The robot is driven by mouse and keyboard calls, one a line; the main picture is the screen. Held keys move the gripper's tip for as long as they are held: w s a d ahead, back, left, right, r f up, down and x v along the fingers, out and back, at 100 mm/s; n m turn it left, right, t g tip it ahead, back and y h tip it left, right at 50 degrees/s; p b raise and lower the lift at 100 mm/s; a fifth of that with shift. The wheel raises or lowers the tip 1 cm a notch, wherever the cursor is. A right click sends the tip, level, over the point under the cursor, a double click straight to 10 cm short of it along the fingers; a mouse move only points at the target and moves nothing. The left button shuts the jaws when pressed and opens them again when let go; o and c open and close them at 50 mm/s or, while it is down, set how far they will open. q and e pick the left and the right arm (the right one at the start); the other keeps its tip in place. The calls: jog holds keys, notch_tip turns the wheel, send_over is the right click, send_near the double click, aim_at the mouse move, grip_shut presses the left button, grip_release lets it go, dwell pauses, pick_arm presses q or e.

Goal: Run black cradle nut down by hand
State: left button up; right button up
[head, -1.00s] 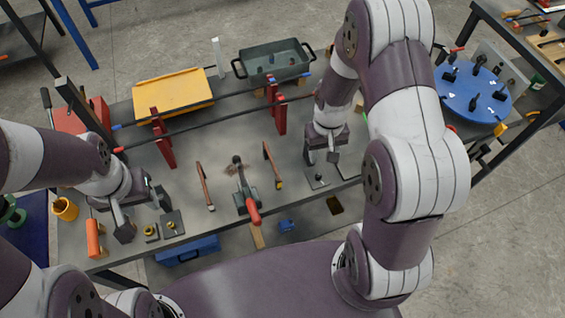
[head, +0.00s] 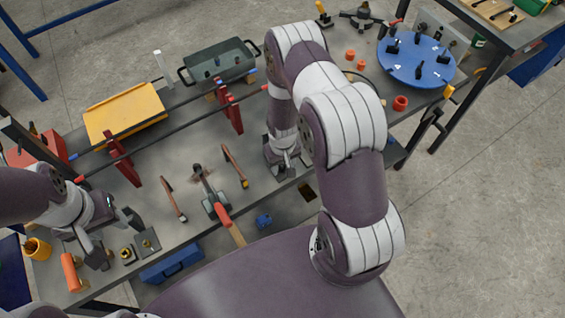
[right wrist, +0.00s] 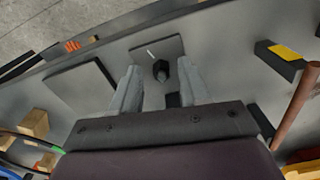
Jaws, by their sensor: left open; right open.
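In the right wrist view a black nut (right wrist: 161,70) stands on a small grey plate (right wrist: 146,50), between and beyond the fingertips of my right gripper (right wrist: 160,86). The jaws are open and apart from it, as far as I can tell. In the head view my right gripper (head: 290,168) is low over the table's right part and hides the nut. My left gripper (head: 114,237) is open and empty at the table's front left. Beside it are two small plates with brass-coloured nuts, one nut (head: 126,254) and another (head: 146,243).
Red uprights (head: 228,112) carry long dark bars behind. A yellow tray (head: 124,112) and a green bin (head: 222,65) stand at the back. A blue turntable (head: 417,62) is at right.

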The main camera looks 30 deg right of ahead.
jog(key=shift+w+a, duration=0.1)
jog(key=shift+c, duration=0.3)
grip_shut()
jog(key=shift+m, duration=0.3)
